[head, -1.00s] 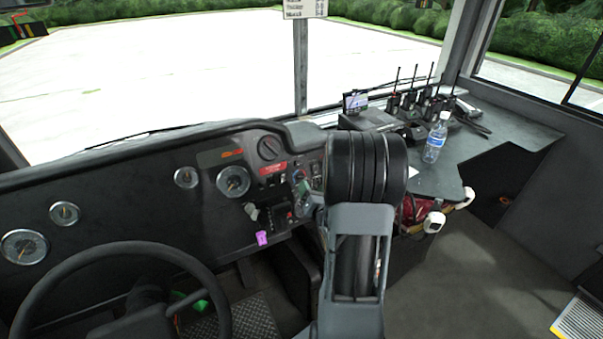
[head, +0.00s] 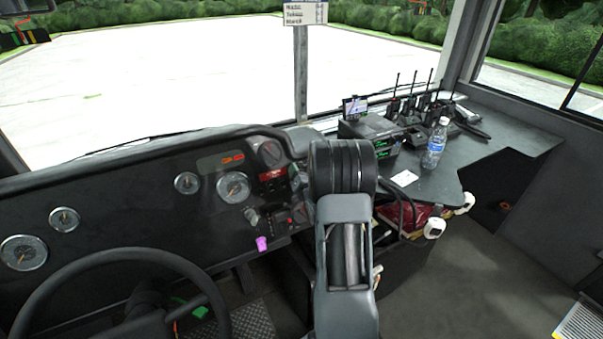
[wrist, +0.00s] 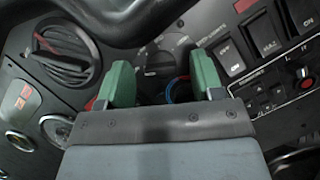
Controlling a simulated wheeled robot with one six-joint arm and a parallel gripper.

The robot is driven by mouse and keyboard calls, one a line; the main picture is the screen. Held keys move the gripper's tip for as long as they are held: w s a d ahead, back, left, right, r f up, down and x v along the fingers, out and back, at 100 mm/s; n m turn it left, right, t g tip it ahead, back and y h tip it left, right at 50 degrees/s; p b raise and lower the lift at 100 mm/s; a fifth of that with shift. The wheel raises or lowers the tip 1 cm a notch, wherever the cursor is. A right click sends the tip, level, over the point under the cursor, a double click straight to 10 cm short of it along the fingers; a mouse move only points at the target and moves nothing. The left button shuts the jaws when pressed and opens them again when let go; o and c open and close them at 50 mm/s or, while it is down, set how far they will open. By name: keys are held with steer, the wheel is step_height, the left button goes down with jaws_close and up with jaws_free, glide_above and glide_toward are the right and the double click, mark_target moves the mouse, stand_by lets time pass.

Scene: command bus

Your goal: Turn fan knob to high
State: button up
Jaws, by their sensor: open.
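A dark round knob (wrist: 160,63) with small markings around it sits on the dash panel in the wrist view. It looks like the fan knob, but its label is too small to read. My gripper (wrist: 160,80) has two green fingers, spread apart with nothing held between them. The knob shows beyond the gap between the fingertips; I cannot tell the distance or any contact. In the head view my arm (head: 343,190) covers part of the dash, and my gripper is hidden behind it.
Rocker switches (wrist: 265,40) are right of the fingers, and a round vent (wrist: 62,52) is to the left. The head view shows gauges (head: 233,187), a steering wheel (head: 125,255), a water bottle (head: 434,148) and radios (head: 425,105) on the right counter.

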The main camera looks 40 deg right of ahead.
steer(key=c, duration=0.9)
steer(key=shift+c, duration=0.2)
